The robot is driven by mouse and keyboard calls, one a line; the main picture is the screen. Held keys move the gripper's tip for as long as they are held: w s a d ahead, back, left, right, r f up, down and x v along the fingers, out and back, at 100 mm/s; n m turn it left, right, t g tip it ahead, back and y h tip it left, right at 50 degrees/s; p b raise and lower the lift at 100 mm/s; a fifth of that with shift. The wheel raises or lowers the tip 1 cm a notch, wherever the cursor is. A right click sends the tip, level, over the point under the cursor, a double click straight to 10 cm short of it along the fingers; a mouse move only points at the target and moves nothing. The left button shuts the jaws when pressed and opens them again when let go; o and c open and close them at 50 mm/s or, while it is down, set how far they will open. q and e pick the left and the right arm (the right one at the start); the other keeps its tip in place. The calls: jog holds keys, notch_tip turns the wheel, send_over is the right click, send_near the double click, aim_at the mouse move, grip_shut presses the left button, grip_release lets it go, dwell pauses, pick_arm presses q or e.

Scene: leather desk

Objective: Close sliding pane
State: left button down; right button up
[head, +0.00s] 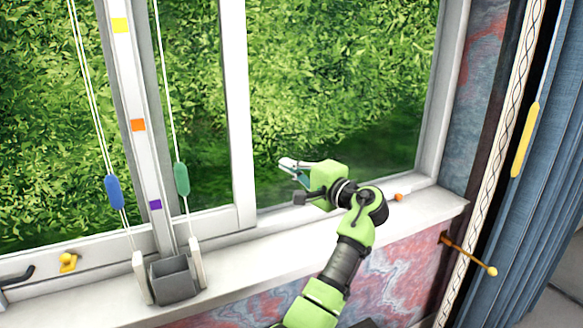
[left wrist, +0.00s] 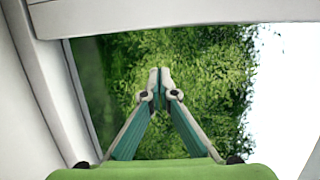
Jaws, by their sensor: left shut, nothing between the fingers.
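The sliding pane's white upright edge (head: 236,110) stands left of centre in the head view, with greenery showing through the window on both sides of it. The wide section to its right runs to the right window jamb (head: 440,95). My left gripper (head: 285,164) is just right of that upright edge, above the sill, with a visible gap between them in the picture. Its fingers point left. In the left wrist view its fingertips (left wrist: 160,82) meet with nothing between them, in front of greenery and a pale frame (left wrist: 150,16). My right gripper is out of view.
A grey box (head: 173,280) stands on the sill below a post with coloured squares. Cords with a blue handle (head: 114,192) and a green handle (head: 182,178) hang beside it. An orange knob (head: 398,197) and a blue curtain (head: 545,190) are at right.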

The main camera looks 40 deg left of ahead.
pick_arm(q)
jog(key=s+a+p, duration=0.2)
jog(key=a, duration=0.5)
jog(key=shift+s+a+f+p, duration=0.15)
jog(key=shift+a+p, duration=0.05)
jog(key=shift+p, duration=0.2)
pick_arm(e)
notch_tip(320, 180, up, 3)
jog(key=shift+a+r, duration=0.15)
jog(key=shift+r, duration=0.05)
